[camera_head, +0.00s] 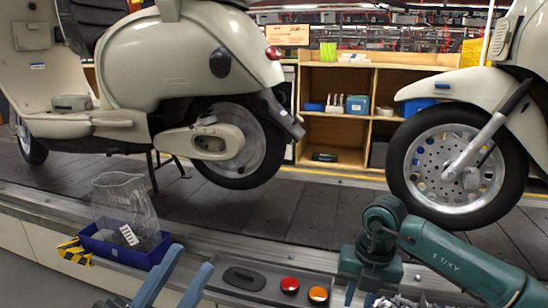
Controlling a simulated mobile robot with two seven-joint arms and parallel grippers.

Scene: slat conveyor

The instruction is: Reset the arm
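My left gripper (191,259) shows at the bottom left of the head view. Its two blue fingers point up and away and stand apart, with nothing between them, so it is open and empty. It is right of and nearer than the blue bin (103,248). My teal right arm comes in from the right edge and bends down at the lower right. Its gripper (366,294) points down beside the button panel and is cut off by the bottom edge. I cannot tell whether it is open or shut.
A grey panel (268,269) carries a dark oval part (245,278), a red button (290,285) and an orange button (318,295). The bin holds a clear bag (124,200). Two cream scooters (190,55) (490,80) stand on the slat conveyor (300,214). A wooden shelf (337,122) stands behind.

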